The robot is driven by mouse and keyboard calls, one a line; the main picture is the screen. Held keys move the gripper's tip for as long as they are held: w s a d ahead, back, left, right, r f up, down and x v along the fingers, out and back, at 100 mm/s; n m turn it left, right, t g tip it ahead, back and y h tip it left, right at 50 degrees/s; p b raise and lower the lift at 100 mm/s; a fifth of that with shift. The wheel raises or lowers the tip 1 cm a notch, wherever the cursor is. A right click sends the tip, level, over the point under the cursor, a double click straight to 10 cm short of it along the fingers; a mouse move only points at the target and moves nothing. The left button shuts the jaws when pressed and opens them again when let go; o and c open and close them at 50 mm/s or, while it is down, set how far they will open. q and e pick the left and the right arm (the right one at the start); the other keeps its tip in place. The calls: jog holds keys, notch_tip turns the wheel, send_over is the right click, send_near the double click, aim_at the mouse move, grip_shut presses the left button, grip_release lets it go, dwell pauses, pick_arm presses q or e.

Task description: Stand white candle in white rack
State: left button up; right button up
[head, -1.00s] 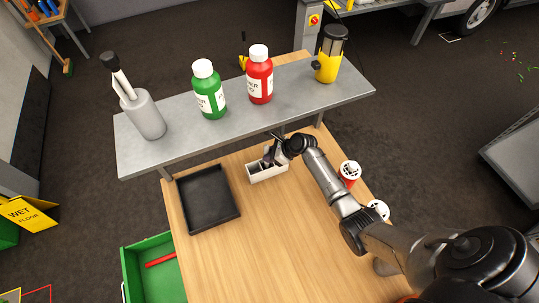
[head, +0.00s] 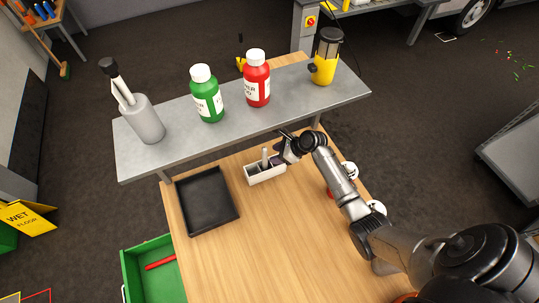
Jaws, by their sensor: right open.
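The white rack (head: 262,177) is a small open box on the wooden table, below the grey shelf. A slim whitish stick that looks like the white candle (head: 265,156) stands upright in the rack, its top above the rim. A dark purplish item beside it in the rack is too small to make out. My right gripper (head: 281,149) is open, just right of the candle's top and above the rack's back right. It seems apart from the candle. My left gripper is not in view.
A black tray (head: 234,215) lies left of the rack. The grey shelf (head: 177,122) holds several bottles and containers behind. Two white-topped containers stand partly behind my right arm. A green bin (head: 127,277) holds a red stick (head: 160,263). The table's front middle is clear.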

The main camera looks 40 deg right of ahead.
jog(key=v, duration=0.6)
jog(key=shift+s+d+r+p, duration=0.2)
jog(key=shift+s+r+p, duration=0.05)
jog(key=shift+r+p, duration=0.1)
jog(key=shift+a, duration=0.1)
